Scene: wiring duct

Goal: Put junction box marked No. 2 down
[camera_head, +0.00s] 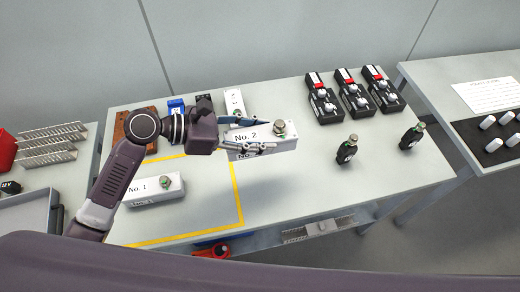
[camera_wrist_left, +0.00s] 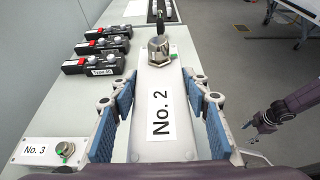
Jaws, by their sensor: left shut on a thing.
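The white junction box marked No. 2 (camera_head: 264,137) has a green-ringed metal fitting on top and sits between the fingers of my left gripper (camera_head: 256,136). A shadow lies below it on the table, so it seems held above the surface. In the left wrist view the No. 2 box (camera_wrist_left: 161,110) lies lengthwise between the two blue finger pads of my left gripper (camera_wrist_left: 163,118). The junction box marked No. 1 (camera_head: 153,190) rests inside the yellow taped area at the left. The No. 3 box (camera_wrist_left: 42,150) shows at the lower left of the wrist view.
Several black control units (camera_head: 356,98) stand at the back right of the table (camera_head: 375,185). Two small dark upright devices (camera_head: 347,149) stand to the right of the No. 2 box. A yellow tape line (camera_head: 238,205) marks the left area, with bare surface around the No. 1 box.

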